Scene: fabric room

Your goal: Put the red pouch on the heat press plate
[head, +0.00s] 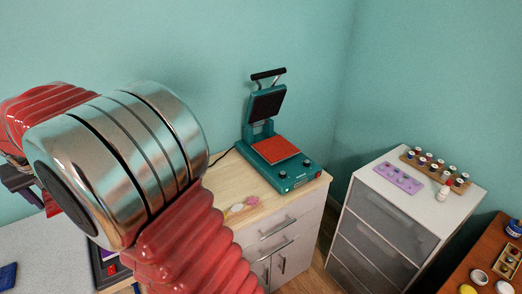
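The heat press (282,175) stands on a wooden-topped cabinet in the head view, its upper arm and dark platen raised. A flat red square (275,149) lies on its lower plate; I cannot tell whether it is a pad or the pouch. My arm's metal joint and red sleeves fill the left and hide much there. A dark part at the far left edge may be my gripper, but its fingers cannot be made out. A small red patch (51,205) beside it is mostly hidden, and I cannot tell what it is.
A white drawer unit (395,215) at right holds a purple tray (398,178) and a rack of spools (436,168). A wooden table (470,265) with jars is at lower right. A dark device (112,268) shows below my arm.

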